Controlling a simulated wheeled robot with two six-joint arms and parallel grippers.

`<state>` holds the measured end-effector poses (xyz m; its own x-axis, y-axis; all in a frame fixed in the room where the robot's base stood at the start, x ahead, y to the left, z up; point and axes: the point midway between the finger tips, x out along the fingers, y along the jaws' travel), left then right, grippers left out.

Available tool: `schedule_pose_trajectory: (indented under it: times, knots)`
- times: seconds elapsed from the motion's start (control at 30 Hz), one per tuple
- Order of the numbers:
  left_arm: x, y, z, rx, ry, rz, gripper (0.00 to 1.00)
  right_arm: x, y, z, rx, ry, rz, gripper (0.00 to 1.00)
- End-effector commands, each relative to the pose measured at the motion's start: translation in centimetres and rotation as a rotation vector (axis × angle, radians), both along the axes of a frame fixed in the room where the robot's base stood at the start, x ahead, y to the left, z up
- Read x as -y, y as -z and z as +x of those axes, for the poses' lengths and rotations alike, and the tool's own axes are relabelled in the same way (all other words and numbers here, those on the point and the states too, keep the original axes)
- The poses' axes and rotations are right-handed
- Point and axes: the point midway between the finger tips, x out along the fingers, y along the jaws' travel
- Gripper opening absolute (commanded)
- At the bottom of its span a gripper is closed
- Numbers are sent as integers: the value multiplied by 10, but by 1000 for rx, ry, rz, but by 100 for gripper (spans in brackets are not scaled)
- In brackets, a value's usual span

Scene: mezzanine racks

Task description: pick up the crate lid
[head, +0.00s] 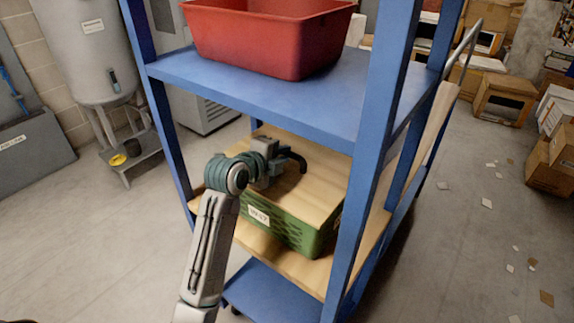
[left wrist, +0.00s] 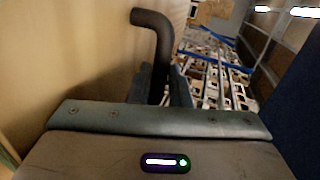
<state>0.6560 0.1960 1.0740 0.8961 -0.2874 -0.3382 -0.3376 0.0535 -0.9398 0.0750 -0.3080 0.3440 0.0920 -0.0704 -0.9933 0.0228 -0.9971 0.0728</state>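The crate lid (head: 312,181) is a flat, light wooden board with a dark bent handle (head: 298,160). It lies on a green crate (head: 285,231) labelled W-17, on the middle shelf of a blue rack. My left gripper (head: 280,165) is at the handle, just above the lid. In the left wrist view, the dark handle (left wrist: 158,38) rises between the two close-set fingers (left wrist: 163,88), which appear shut on it. The lid's pale wood (left wrist: 60,60) fills the left of that view. My right gripper is not in view.
A red bin (head: 265,40) stands on the blue upper shelf (head: 270,98), above my left gripper. Blue rack posts (head: 375,150) stand on both sides of the crate. Cardboard boxes (head: 503,98) are at the far right. The floor to the right has scattered paper scraps.

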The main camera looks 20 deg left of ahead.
Motion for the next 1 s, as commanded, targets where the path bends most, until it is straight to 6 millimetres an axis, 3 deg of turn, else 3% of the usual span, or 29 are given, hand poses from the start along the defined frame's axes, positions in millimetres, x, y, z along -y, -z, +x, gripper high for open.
schedule_pose_trajectory:
  times: [0.47,0.77,1.0]
  knots:
    - [0,-4,0,1,0,-3,0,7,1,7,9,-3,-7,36]
    - [0,-35,1,6,1,-2,0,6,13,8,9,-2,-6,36]
    - [-19,-37,-50,5,-1,6,0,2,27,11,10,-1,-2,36]
